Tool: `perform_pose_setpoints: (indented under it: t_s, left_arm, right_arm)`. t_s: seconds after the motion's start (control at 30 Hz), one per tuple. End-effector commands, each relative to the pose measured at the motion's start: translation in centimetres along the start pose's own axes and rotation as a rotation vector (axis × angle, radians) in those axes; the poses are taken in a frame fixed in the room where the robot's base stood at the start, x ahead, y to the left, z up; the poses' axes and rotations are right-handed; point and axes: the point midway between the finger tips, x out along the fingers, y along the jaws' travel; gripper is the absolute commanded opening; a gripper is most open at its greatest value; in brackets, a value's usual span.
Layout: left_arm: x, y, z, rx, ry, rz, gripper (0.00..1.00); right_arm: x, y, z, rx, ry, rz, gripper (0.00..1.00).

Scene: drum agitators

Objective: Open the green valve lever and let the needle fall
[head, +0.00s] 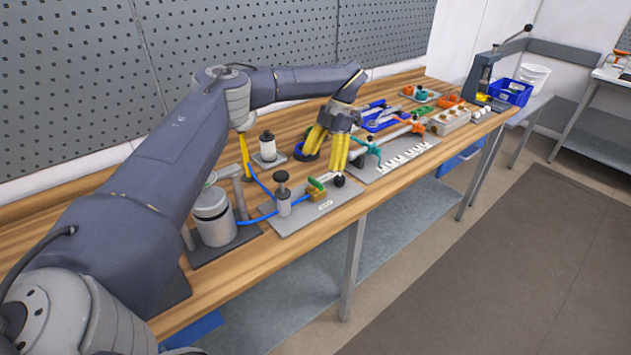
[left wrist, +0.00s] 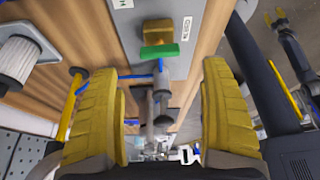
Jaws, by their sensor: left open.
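The green valve lever (head: 315,184) sits on a brass valve body (head: 318,195) on a grey plate on the bench. In the left wrist view the green lever (left wrist: 160,51) lies crosswise below the brass block (left wrist: 158,32), ahead of and between my fingers, not touched by them. My left gripper (head: 335,150) is open and empty, its yellow fingers spread just beyond the lever in the head view. No gauge needle can be made out.
A capped grey cylinder (head: 283,198) and a grey canister (head: 213,216) with blue hose stand left of the valve. Tools and a white-slotted plate (head: 395,160) lie to the right. The bench's front edge is close to the valve.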

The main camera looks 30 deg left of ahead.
Motion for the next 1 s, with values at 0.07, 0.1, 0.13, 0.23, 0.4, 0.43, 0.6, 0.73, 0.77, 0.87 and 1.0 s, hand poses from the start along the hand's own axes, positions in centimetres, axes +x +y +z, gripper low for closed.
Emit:
perform_pose_setpoints:
  t_s: [0.07,0.1,0.13,0.23,0.4,0.43,0.6,0.73,0.77,0.87,1.0]
  left_arm:
    - [1.6,0.0,0.0,0.002,0.001,-0.001,0.80]
    - [2.2,0.0,0.0,0.002,0.001,-0.001,0.80]
    - [2.7,0.0,0.0,0.002,0.002,-0.002,0.80]
    - [4.2,0.0,0.0,0.002,0.001,-0.001,0.80]
    - [5.9,0.0,0.0,0.001,0.001,-0.001,0.80]
    - [6.1,0.0,0.0,0.001,0.000,-0.001,0.80]
    - [7.0,0.0,0.0,0.001,0.000,0.000,0.80]
    - [7.2,0.0,0.0,0.001,-0.001,0.001,0.80]
    - [7.2,0.0,0.0,0.001,-0.002,0.001,0.80]
    - [7.3,0.0,0.0,0.001,-0.002,0.001,0.80]
    - [7.2,0.0,0.0,0.001,-0.001,0.001,0.79]
  right_arm:
    - [0.0,0.0,0.0,0.000,0.000,0.000,0.44]
    - [0.0,0.0,0.0,0.000,0.000,0.000,0.44]
    - [0.0,0.0,0.0,0.000,0.000,0.000,0.44]
    - [0.0,0.0,0.0,0.000,0.000,0.000,0.44]
    - [0.0,0.0,0.0,0.000,0.000,0.000,0.44]
    - [0.0,0.0,0.0,0.000,0.000,0.000,0.44]
    - [0.0,0.0,0.0,0.000,0.000,0.000,0.44]
    - [0.0,0.0,0.0,0.000,0.000,0.000,0.44]
    - [0.0,0.0,0.0,0.000,0.000,0.000,0.44]
    - [0.0,0.0,0.0,0.000,0.000,0.000,0.44]
    - [0.0,0.0,0.0,0.000,0.000,0.000,0.44]
